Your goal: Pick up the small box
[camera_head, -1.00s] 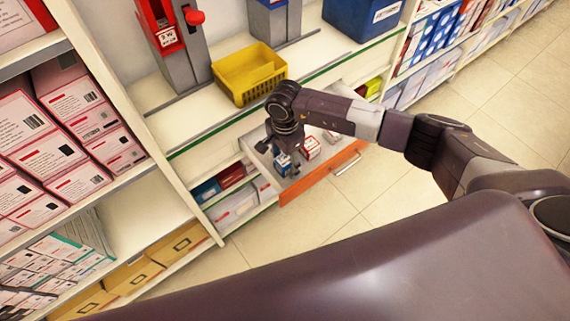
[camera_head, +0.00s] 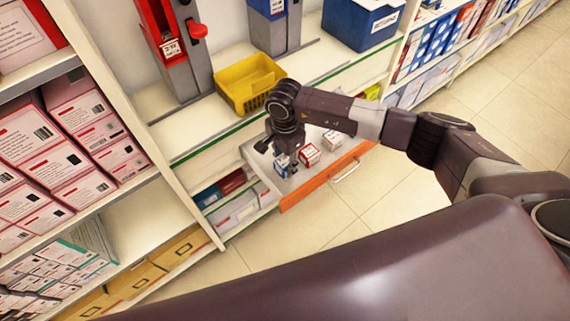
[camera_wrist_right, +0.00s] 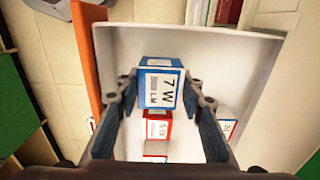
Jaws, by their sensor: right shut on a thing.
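The small box, blue and white with "7 W" on its face, shows in the right wrist view (camera_wrist_right: 158,84) between my right gripper's fingers. In the head view the box (camera_head: 281,168) is partly hidden by the gripper, inside an open drawer with an orange front (camera_head: 325,178). My right gripper (camera_head: 285,163) reaches down into the drawer and is shut on this box; in the wrist view the fingers (camera_wrist_right: 160,98) are on its two sides. Whether the box is lifted off the drawer floor I cannot tell. My left gripper is not in view.
A red and white box (camera_head: 308,154) and another white box (camera_head: 332,139) lie beside it in the drawer. A yellow basket (camera_head: 248,83) stands on the counter above, near my wrist. Shelves of boxes (camera_head: 55,150) are at left; open floor lies at right.

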